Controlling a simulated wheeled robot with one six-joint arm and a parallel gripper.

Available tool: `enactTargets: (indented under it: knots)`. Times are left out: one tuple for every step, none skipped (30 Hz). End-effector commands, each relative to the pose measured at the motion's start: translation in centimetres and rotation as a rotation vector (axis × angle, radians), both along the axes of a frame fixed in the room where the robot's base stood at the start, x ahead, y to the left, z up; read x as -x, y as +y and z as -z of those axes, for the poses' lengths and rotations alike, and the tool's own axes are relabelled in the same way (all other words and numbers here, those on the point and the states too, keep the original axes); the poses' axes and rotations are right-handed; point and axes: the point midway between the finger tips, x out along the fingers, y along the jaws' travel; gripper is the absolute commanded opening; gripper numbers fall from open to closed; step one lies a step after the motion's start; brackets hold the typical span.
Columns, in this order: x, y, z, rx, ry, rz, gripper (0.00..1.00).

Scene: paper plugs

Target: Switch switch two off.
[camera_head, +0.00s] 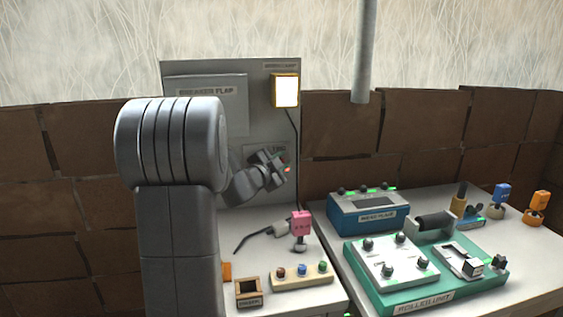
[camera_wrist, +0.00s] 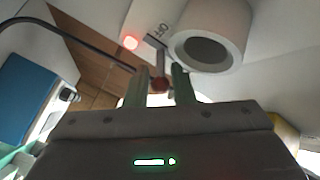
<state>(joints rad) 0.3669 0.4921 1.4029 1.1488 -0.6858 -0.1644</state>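A small switch lever with a red-brown tip (camera_wrist: 159,84) shows in the wrist view, at the grey wall panel (camera_head: 315,75). In the head view my gripper (camera_head: 284,169) is in front of the panel's lower right and hides the switch. The label above it is partly covered and unclear.
A breaker flap (camera_head: 205,100) and a lit lamp (camera_head: 286,91) are on the panel. Below stand a pink plug (camera_head: 301,224), a button strip (camera_head: 302,274) and a small wooden box (camera_head: 249,291). A blue unit (camera_head: 368,213) and a green roller unit (camera_head: 425,292) stand at right.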

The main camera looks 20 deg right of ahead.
Motion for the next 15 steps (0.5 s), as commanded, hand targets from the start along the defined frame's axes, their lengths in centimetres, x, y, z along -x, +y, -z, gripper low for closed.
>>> enactTargets:
  knots:
    - [0.01, 0.0, -0.01, 0.0, 0.0, 0.0, 0.22]
    - [0.01, 0.0, -0.01, 0.0, 0.0, 0.0, 0.22]
    - [0.02, 0.01, -0.01, 0.0, 0.0, 0.0, 0.14]
    - [0.02, 0.01, -0.01, 0.0, 0.0, 0.0, 0.08]
    - [0.02, 0.01, -0.01, 0.0, 0.0, 0.0, 0.02]
    - [0.02, 0.02, -0.01, 0.0, 0.0, 0.0, 0.0]
    - [0.02, 0.02, -0.01, 0.0, 0.0, 0.0, 0.0]
    - [0.02, 0.02, -0.01, 0.0, 0.0, 0.0, 0.0]
    - [0.02, 0.02, 0.01, 0.001, 0.0, 0.001, 0.0]
    - [0.03, 0.02, 0.03, 0.0, -0.001, 0.001, 0.0]
    - [0.03, 0.02, 0.07, 0.001, -0.003, 0.001, 0.0]
    - [0.04, 0.02, 0.12, 0.001, -0.004, 0.001, 0.0]
    - [0.04, 0.02, 0.17, 0.002, -0.007, 0.001, 0.0]
    - [0.05, 0.03, 0.22, 0.003, -0.011, 0.001, 0.0]
    - [0.06, 0.03, 0.3, 0.005, -0.017, 0.001, 0.0]
